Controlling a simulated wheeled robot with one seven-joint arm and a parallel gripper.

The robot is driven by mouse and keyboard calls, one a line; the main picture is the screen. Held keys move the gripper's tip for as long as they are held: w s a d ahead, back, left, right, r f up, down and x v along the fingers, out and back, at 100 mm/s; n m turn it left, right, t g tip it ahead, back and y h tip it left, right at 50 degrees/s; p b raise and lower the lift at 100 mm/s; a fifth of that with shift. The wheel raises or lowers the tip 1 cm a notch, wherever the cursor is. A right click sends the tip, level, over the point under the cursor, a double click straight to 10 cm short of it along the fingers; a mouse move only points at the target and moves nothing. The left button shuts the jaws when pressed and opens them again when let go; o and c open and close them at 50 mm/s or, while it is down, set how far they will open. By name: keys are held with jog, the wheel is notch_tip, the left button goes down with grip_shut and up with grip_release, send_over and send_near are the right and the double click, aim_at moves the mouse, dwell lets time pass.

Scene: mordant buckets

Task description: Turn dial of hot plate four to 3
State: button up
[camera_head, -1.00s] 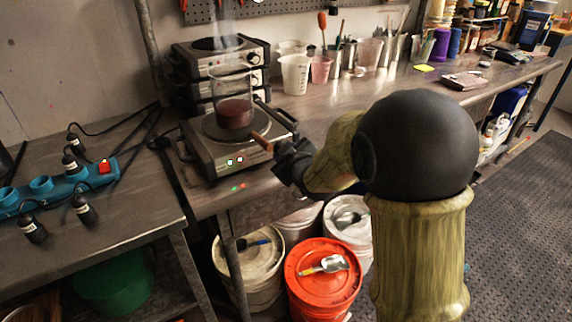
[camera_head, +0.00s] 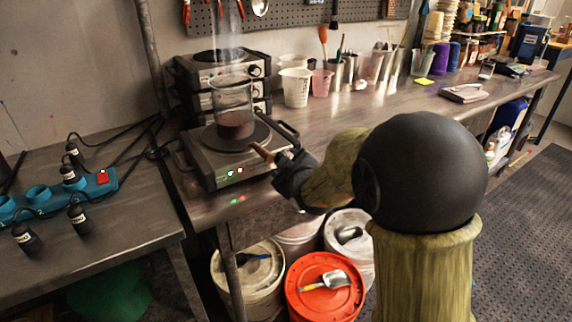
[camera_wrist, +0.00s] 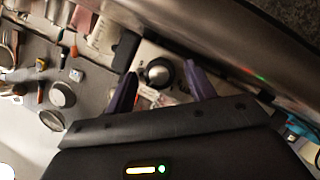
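A hot plate (camera_head: 222,168) with lit indicator lights stands at the front edge of the bench. A glass beaker (camera_head: 233,112) with dark red liquid sits on it. My gripper (camera_head: 262,152) is at this hot plate's front right corner and hides that part of its front. In the wrist view my gripper (camera_wrist: 161,76) is open, with its two dark purple fingers apart. A round black dial (camera_wrist: 158,72) on a pale panel shows between the fingertips, with gaps on both sides. I cannot read its setting or the plate's number.
More hot plates (camera_head: 205,70) are stacked behind. Cups (camera_head: 295,85) and tools stand at the back of the bench. A blue power strip (camera_head: 75,187) with plugs lies on the left table. A red-lidded bucket (camera_head: 322,290) and pale buckets stand below.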

jog(key=p+v, duration=0.1)
jog(key=v, duration=1.6)
jog(key=shift+s+r, duration=0.15)
jog(key=shift+s, duration=0.05)
jog(key=s+d+f+m+g+h, duration=0.3)
jog(key=s+d+f+m+g, duration=0.25)
jog(key=f, duration=0.25)
jog(key=s+d+f+m+g+h, duration=0.2)
jog(key=s+d+f+m+g, duration=0.4)
jog(key=f, duration=0.3)
jog(key=w+p+v, duration=0.2)
jog(key=p+v, duration=1)
jog(key=w+d+r+p+v, duration=0.1)
jog(key=w+p+v, duration=0.2)
jog(key=p+v, duration=0.9)
jog(key=shift+w+r+p, duration=0.15)
jog(key=shift+w+p, duration=0.2)
jog(key=shift+p, duration=0.15)
